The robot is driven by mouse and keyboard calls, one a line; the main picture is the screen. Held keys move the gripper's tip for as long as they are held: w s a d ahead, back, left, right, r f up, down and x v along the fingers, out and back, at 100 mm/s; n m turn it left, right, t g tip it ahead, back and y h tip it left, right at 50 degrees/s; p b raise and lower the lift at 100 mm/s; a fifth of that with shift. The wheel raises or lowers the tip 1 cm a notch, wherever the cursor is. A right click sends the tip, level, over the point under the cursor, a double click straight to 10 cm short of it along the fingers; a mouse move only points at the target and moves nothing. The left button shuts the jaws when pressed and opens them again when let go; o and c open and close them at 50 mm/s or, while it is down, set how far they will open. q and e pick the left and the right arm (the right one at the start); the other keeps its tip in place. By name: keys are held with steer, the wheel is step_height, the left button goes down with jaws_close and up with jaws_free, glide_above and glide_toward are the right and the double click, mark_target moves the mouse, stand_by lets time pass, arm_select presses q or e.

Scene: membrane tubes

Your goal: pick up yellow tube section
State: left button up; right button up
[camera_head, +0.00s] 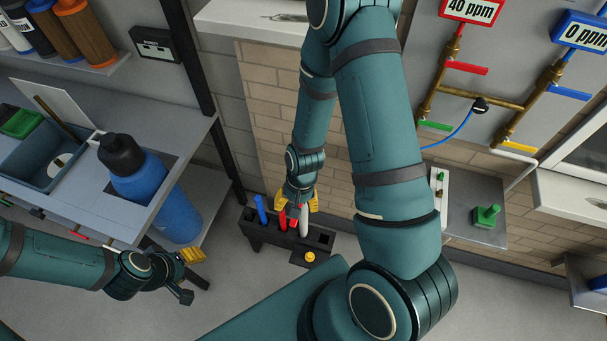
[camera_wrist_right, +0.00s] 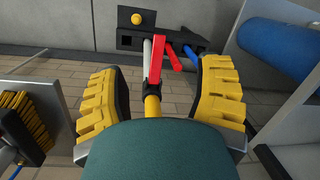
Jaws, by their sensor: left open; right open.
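A black holder (camera_head: 260,239) stands low by the brick wall with a blue tube (camera_head: 261,209), red parts and a grey tube (camera_head: 304,220) in it. In the right wrist view a yellow tube section (camera_wrist_right: 152,106) lies between the spread yellow fingers of my right gripper (camera_wrist_right: 160,100), with visible gaps on both sides. A black fitting with a red handle (camera_wrist_right: 167,56) sits at its far end. My green gripper body hides the near end. My right gripper (camera_head: 296,201) is over the holder in the head view. My left gripper (camera_head: 188,275) is open and empty at lower left.
A blue bottle (camera_head: 150,185) with a black cap hangs at the left table (camera_head: 190,128). A side table (camera_head: 462,190) with a green valve stands at right. Brass pipes (camera_head: 480,100) run on the wall. A yellow knob (camera_head: 310,257) is on the holder's front.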

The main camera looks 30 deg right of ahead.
steer(key=w+d+r+m, duration=0.1)
steer(key=w+d+r, duration=0.1)
steer(key=r, duration=0.3)
steer(key=w+d+r+m+h, duration=0.1)
steer(key=w+d+r+m, duration=0.1)
steer(key=r, duration=0.3)
steer(key=w+d+r+m, duration=0.2)
steer(key=w+d+r, duration=0.1)
steer(key=r, duration=0.2)
steer(key=shift+w+r+h, duration=0.1)
steer(key=shift+r+h, duration=0.2)
steer(key=shift+h, duration=0.1)
steer(key=shift+d+f+m, duration=0.1)
steer(key=shift+d+m, duration=0.05)
steer(key=shift+m, duration=0.15)
step_height(320, 180, down, 7)
steer(key=shift+f+b, duration=0.1)
steer(key=shift+b, duration=0.65)
step_height(320, 180, down, 6)
steer(key=shift+w, duration=0.35)
jaws_close()
